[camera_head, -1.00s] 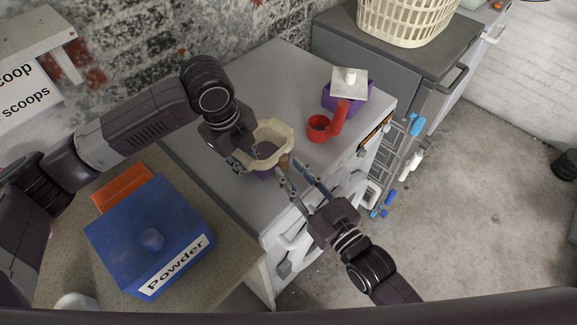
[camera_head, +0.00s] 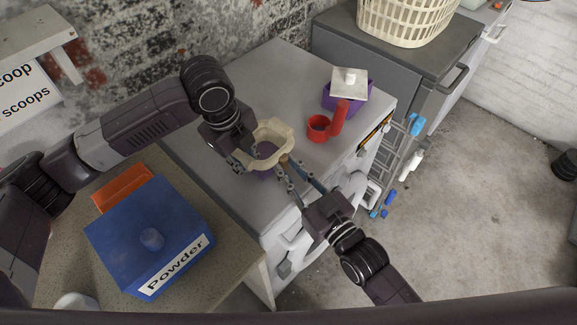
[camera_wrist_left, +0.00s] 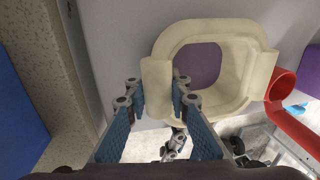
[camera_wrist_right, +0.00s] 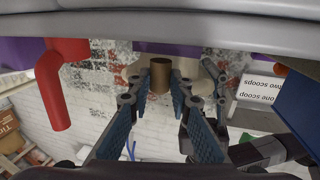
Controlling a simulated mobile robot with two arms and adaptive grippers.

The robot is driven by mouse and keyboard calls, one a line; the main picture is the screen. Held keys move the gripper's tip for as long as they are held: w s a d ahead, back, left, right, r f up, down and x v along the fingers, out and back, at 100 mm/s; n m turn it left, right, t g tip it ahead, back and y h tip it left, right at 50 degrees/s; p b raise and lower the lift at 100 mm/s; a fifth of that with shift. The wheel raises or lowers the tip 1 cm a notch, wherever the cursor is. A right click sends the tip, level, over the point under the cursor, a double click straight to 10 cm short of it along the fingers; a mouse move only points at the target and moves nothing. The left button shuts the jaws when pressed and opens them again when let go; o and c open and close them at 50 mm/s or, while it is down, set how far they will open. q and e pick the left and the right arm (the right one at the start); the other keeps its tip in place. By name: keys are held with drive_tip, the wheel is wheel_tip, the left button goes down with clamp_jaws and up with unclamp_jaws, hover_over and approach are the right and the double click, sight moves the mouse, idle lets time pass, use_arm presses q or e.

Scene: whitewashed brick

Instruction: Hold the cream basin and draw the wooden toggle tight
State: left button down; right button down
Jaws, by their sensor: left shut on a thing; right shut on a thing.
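The cream basin (camera_head: 286,131) stands on the light grey machine top, with a purple inside bottom. It also shows in the left wrist view (camera_wrist_left: 262,72). My left gripper (camera_head: 244,162) is shut on the basin's left wall; its fingers straddle that wall in the left wrist view (camera_wrist_left: 158,95). The wooden toggle (camera_head: 284,160) sticks out at the basin's near right side. It shows as a brown cylinder in the right wrist view (camera_wrist_right: 160,66). My right gripper (camera_head: 287,167) is shut on the toggle, its fingertips on either side of it.
A blue powder box (camera_head: 130,245) and an orange block (camera_head: 122,187) are on the left counter. A drying rack (camera_head: 396,170) hangs off the machine's right side.

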use_arm(q)
drive_tip(key=shift+a, duration=0.1)
use_arm(e)
drive_tip(key=s+d, duration=0.3)
drive_tip(key=d, duration=0.1)
drive_tip(key=shift+s, duration=0.35)
drive_tip(key=c, duration=2)
unclamp_jaws()
drive_tip(key=v, duration=1.2)
